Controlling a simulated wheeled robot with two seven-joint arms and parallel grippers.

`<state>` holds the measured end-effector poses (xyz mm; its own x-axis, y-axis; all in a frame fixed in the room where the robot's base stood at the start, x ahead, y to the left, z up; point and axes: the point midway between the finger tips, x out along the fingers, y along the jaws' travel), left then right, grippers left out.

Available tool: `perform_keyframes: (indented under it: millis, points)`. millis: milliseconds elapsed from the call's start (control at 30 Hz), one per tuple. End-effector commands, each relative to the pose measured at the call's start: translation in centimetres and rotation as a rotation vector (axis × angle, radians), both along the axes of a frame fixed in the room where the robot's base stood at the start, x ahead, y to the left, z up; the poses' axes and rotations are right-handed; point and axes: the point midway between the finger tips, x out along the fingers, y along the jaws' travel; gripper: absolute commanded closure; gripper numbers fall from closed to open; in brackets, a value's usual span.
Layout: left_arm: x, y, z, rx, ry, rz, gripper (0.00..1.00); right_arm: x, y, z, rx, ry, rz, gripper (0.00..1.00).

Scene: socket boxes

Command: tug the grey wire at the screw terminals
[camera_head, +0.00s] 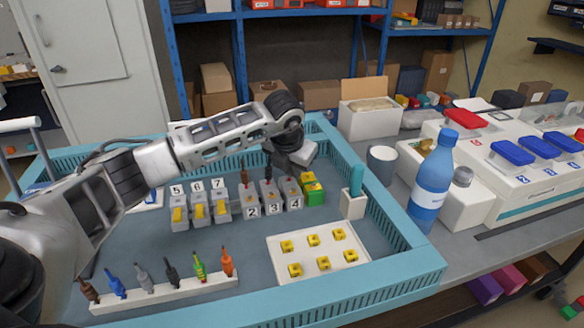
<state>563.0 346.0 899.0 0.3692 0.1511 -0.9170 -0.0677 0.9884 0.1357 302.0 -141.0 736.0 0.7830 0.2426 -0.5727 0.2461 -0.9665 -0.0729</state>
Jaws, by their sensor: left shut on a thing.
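A row of grey screw terminals stands in the blue-rimmed tray (400,287), with the terminal marked 4 (292,195) near its right end. A brown wire (244,173) stands up from the terminal marked 2 (250,200), and a dark wire stands above the terminal marked 3 (270,198). My left gripper (289,167) reaches in from the left and is low over terminal 4, shut on the grey wire there; its jaws largely hide the wire. Another grey wire piece (143,274) stands in the white strip (165,293) in front. My right gripper is not in view.
A green and yellow terminal (313,190) stands close to the right of terminal 4. Terminals 5, 6 and 7 (220,205) are to the left. A white plate (318,256) with several yellow pieces lies in front. A white holder (353,205) stands right. A blue bottle (433,185) is outside the tray.

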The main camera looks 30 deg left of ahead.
Motion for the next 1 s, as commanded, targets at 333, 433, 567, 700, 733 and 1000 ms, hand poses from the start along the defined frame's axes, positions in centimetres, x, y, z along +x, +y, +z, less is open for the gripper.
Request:
perform_keyframes:
  millis: [333, 433, 567, 700, 733, 1000]
  points:
    - [0.13, 0.07, 0.42, 0.000, -0.007, 0.001, 1.00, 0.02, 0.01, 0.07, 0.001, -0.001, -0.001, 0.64]
    - [0.15, 0.08, 0.38, -0.001, -0.008, 0.002, 1.00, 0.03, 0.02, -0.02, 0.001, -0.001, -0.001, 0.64]
    - [0.16, 0.09, 0.22, 0.000, -0.009, 0.002, 1.00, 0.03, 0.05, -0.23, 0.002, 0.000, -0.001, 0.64]
    - [0.16, 0.10, 0.13, 0.000, -0.009, 0.002, 1.00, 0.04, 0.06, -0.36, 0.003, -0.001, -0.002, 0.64]
    - [0.16, 0.09, 0.13, 0.000, -0.009, 0.002, 1.00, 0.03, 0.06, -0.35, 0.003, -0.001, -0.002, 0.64]
    - [0.13, 0.07, 0.05, 0.000, -0.007, 0.001, 0.60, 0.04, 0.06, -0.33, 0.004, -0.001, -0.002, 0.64]
